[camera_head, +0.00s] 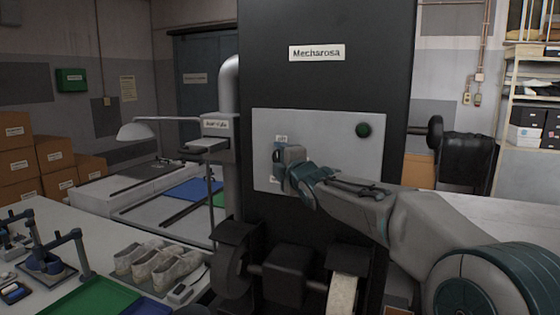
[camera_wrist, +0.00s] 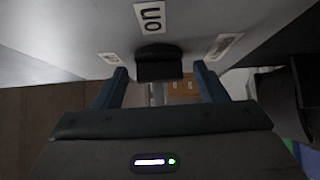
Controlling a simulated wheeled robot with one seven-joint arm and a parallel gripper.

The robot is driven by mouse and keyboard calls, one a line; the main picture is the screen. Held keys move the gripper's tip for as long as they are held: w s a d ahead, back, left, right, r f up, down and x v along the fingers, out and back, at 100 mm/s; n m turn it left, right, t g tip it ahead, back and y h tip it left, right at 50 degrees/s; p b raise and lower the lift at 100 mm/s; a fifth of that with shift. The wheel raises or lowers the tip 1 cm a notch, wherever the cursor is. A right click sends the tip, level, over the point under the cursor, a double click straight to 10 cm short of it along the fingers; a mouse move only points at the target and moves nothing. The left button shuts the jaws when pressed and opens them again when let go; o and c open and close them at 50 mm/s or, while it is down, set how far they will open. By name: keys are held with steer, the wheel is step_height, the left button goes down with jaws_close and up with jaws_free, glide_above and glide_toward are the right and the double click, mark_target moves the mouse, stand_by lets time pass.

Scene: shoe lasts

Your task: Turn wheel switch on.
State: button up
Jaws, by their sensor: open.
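The wheel switch (camera_wrist: 160,65) is a black knob on the light grey panel (camera_head: 330,132) of the Mecharosa machine. In the wrist view it lies between the two blue-grey fingers of my gripper (camera_wrist: 160,84), with a gap visible on each side. A label reading "on" (camera_wrist: 150,17) is beside the knob, and two smaller labels flank it. In the head view my gripper (camera_head: 287,160) is at the left part of the panel and hides the switch. My gripper is open. The exact depth of the fingers around the knob is hard to tell.
A dark green round button (camera_head: 363,130) is on the panel's upper right. Below the panel are the machine's dark wheels (camera_head: 232,270) and a pale wheel (camera_head: 342,290). A table with grey shoes (camera_head: 160,265) and a green mat (camera_head: 95,298) stands at left.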

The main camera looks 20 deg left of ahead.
steer(key=c, duration=0.9)
